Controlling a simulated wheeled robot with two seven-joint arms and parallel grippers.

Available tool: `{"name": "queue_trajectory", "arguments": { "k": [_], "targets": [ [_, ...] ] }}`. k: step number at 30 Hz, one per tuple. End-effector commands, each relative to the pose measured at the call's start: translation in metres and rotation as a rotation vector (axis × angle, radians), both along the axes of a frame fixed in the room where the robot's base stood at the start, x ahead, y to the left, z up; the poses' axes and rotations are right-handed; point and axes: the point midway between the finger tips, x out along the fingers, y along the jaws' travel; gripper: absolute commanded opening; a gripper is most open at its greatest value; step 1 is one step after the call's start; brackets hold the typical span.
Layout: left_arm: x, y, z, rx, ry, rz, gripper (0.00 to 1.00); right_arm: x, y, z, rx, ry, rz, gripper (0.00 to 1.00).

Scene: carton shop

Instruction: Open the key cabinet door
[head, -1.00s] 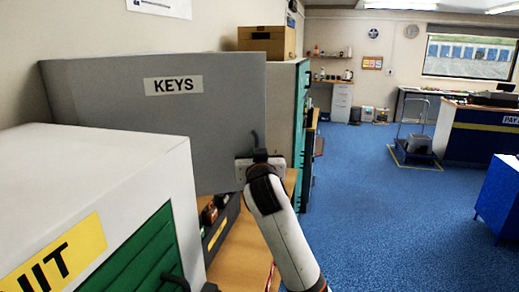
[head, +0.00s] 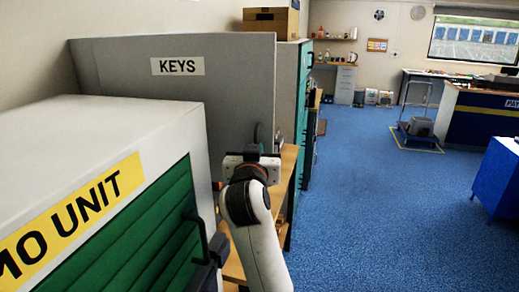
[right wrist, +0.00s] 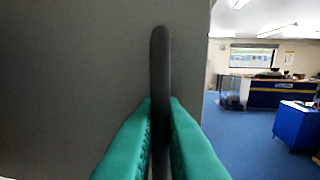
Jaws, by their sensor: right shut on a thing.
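The key cabinet door is a grey panel (head: 120,85) with a white KEYS label (head: 178,66), at the left in the head view. A dark upright handle (head: 258,134) is near its lower right edge. My right gripper (head: 256,152) is at this handle. In the right wrist view its green fingers (right wrist: 160,135) are shut on the dark handle (right wrist: 160,60), with the grey door face (right wrist: 75,70) behind and to the left. I cannot tell how far the door stands from its frame. My left gripper is not in view.
A white cabinet (head: 90,130) with a green shutter (head: 150,235) and yellow sign fills the left foreground. A wooden bench (head: 288,165) is below the door. A green-edged cabinet (head: 302,90) stands beyond. Blue floor (head: 380,200) is clear to the right.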

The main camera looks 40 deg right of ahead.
Motion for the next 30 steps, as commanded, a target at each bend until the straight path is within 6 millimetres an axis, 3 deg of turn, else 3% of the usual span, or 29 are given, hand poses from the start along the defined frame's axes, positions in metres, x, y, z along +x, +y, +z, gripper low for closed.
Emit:
{"name": "queue_trajectory", "arguments": {
  "k": [6,7,8,19,23,30],
  "targets": [
    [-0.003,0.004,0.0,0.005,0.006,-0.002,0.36,0.0,0.0,0.001,-0.002,-0.002,0.001,0.0],
    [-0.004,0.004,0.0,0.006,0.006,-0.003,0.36,0.0,0.0,0.001,-0.002,-0.002,0.001,0.1],
    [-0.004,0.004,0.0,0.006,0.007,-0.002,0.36,0.0,0.0,0.001,-0.002,-0.002,0.001,0.15],
    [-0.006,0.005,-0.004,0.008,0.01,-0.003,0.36,-0.003,0.004,-0.001,0.0,0.0,0.002,0.15],
    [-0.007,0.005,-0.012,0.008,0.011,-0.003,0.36,-0.015,0.018,-0.003,0.002,-0.004,0.004,0.15],
    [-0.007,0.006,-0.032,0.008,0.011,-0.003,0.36,-0.054,0.061,-0.004,0.004,-0.007,0.007,0.15]
  ]
}}
